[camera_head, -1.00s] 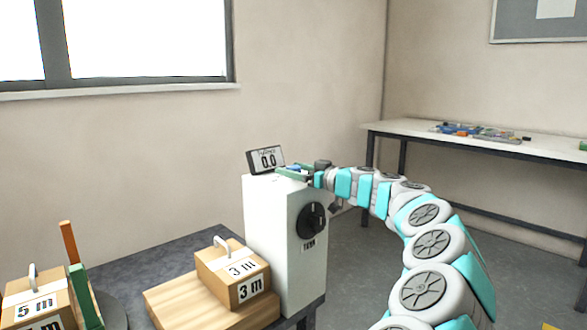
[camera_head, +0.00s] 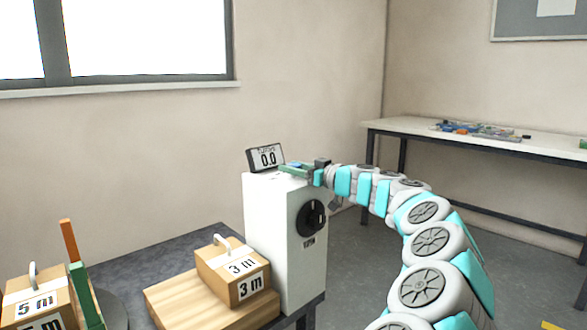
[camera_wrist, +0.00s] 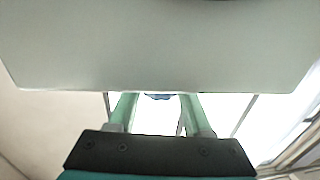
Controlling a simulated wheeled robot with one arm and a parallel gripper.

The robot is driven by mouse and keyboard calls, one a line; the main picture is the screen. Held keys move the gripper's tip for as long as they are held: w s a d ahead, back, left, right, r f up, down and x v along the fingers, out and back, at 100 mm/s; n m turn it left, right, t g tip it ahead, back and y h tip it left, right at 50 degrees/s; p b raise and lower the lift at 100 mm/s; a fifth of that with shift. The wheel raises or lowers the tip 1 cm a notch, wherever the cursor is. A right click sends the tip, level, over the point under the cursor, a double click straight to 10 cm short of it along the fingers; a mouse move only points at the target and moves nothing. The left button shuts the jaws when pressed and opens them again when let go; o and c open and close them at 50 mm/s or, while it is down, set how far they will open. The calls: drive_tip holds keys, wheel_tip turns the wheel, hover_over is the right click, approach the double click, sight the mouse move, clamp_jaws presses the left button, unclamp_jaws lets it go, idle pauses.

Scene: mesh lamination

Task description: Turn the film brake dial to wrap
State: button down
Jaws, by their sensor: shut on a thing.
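A white upright cabinet (camera_head: 268,238) carries a black round dial (camera_head: 311,217) on its right-hand face, with a small label under it that is hard to read. My gripper (camera_head: 292,168) is at the cabinet's top, above the black dial and apart from it. Its green fingers also show in the wrist view (camera_wrist: 158,104). A small blue piece (camera_wrist: 158,96) shows between the fingertips, mostly hidden behind a large pale panel. The gripper is shut on this piece. I cannot tell whether it is the film brake dial.
A display (camera_head: 265,159) reading 0.0 stands on the cabinet beside my fingers. A 3 m box (camera_head: 232,272) sits on a wooden block (camera_head: 190,305) left of the cabinet. A 5 m box (camera_head: 38,300) is farther left. A long bench (camera_head: 480,138) stands at the right.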

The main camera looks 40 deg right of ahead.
drive_tip(key=shift+f+m+h+b, duration=0.25)
drive_tip(key=shift+m+h+b, duration=0.25)
drive_tip(key=shift+b, duration=0.75)
drive_tip(key=h+b, duration=0.1)
drive_tip(key=b, duration=0.1)
drive_tip(key=m+h+b, duration=0.1)
drive_tip(key=b, duration=0.1)
drive_tip(key=shift+a+f+h, duration=0.15)
drive_tip(key=shift+h, duration=0.25)
drive_tip(key=m+h+b, duration=0.2)
drive_tip(key=h, duration=0.1)
drive_tip(key=shift+m+h+b, duration=0.3)
drive_tip(key=shift+m, duration=0.1)
drive_tip(key=shift+r+m+h, duration=0.4)
drive_tip(key=shift+h, duration=0.2)
drive_tip(key=m+g+h+p, duration=0.1)
drive_tip(key=h+p, duration=0.1)
drive_tip(key=m+g+h+p, duration=0.1)
drive_tip(key=shift+r+h+p, duration=0.35)
drive_tip(key=shift+h+p, duration=0.05)
drive_tip(key=shift+m+g+h+p, duration=0.6)
drive_tip(key=shift+m+h+p, duration=0.3)
drive_tip(key=shift+p, duration=0.35)
drive_tip(key=m+g+h+p, duration=0.2)
drive_tip(key=p, duration=0.1)
drive_tip(key=shift+f+h, duration=0.25)
drive_tip(key=shift+h, duration=0.05)
drive_tip(key=shift+m+g, duration=0.4)
